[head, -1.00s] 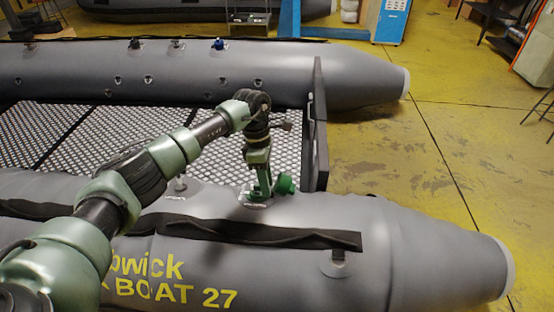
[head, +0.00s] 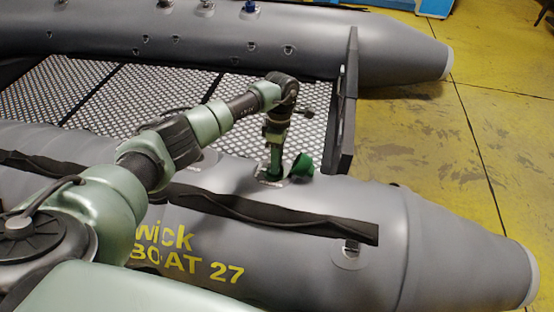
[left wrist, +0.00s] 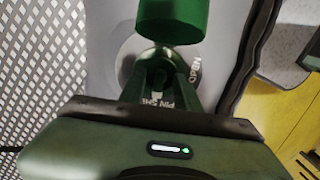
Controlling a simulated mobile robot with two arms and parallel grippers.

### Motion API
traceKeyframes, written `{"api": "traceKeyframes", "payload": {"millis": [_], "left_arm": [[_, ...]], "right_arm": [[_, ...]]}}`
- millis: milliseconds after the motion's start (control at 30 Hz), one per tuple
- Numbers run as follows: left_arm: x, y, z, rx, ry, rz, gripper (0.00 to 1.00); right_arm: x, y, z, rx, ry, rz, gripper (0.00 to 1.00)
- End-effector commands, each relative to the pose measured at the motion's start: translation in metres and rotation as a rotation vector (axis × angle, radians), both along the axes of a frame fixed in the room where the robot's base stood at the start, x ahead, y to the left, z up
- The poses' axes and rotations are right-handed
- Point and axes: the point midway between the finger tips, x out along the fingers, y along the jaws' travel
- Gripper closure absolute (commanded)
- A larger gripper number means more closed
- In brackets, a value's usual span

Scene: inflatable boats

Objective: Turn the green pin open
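A green valve with a round green cap (head: 302,166) sits on the near grey tube of the inflatable boat (head: 385,225). The cap is off to the right of my left gripper (head: 273,173), which points down at the valve seat. In the left wrist view the cap (left wrist: 172,18) is at the top, above a grey disc (left wrist: 126,66) with lettering. My left fingers (left wrist: 160,60) reach over the disc around its centre, where the green pin (left wrist: 159,80) is in shadow and partly hidden. Whether the fingers press on it cannot be seen. My right gripper is not in view.
A black strap (head: 270,213) runs along the near tube in front of the valve. A dark transom board (head: 344,115) stands behind it to the right. The mesh floor (head: 95,90) and the far tube (head: 330,48) lie behind.

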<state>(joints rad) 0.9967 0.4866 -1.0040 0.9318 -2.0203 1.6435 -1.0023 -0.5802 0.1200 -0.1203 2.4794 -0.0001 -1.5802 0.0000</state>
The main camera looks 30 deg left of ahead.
Motion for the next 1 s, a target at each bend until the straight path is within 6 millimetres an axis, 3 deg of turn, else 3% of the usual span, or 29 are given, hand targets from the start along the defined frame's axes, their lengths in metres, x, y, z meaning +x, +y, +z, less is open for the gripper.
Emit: {"api": "traceKeyframes", "payload": {"millis": [200,333,733,1000], "left_arm": [[0.000,0.000,0.000,0.000,-0.001,0.000,0.67],[0.000,0.000,0.000,0.000,-0.001,0.000,1.00],[0.001,0.000,0.000,0.007,0.000,0.031,1.00],[0.001,0.001,0.001,0.037,0.007,0.181,1.00]], "right_arm": [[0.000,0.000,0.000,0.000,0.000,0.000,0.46],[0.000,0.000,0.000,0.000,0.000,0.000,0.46],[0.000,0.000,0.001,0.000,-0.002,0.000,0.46],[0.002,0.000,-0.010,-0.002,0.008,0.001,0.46]]}}
